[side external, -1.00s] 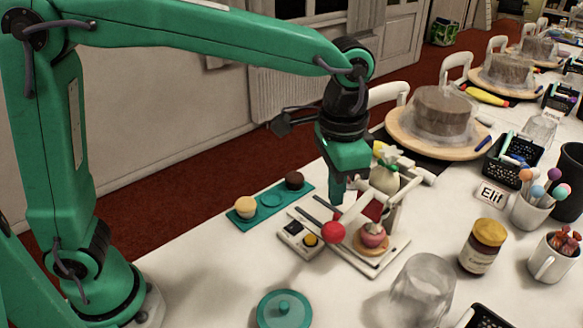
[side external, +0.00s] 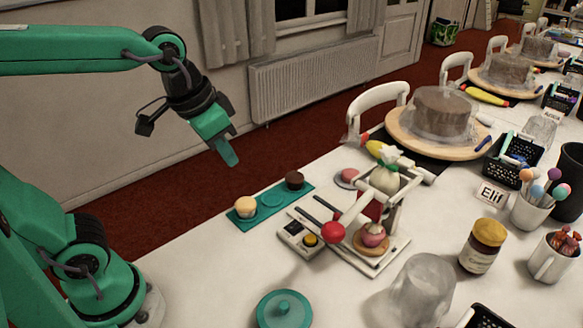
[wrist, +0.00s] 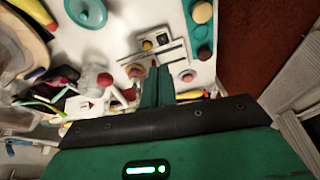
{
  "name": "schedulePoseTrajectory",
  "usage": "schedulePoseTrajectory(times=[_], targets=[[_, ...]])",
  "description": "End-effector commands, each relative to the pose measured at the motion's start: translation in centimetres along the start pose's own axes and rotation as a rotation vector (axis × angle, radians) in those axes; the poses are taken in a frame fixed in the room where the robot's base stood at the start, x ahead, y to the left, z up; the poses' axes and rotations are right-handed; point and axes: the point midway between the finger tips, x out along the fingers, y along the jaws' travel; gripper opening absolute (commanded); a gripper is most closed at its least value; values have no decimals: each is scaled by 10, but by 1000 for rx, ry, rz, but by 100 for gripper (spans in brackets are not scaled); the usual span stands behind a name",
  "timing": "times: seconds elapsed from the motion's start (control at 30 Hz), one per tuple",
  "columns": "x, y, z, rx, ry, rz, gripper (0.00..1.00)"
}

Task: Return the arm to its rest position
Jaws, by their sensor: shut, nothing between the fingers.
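My gripper (side external: 229,158) is in the air to the left of the table in the side view, above the red floor and clear of every object. Its green fingers are closed together and hold nothing; they also show in the wrist view (wrist: 157,75).
A teal tray (side external: 271,199) holds a pale and a dark cupcake. A radiator (side external: 315,80) lines the wall.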

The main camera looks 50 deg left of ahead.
Motion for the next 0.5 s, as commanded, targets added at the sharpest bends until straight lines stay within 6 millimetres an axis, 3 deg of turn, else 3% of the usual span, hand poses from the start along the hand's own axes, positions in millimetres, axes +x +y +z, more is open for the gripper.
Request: schedulePoseTrajectory(times=[0.2,0.5], targets=[[-1,-23,34,-83,85,-37,0],[2,-34,54,-129,134,-62,0]])
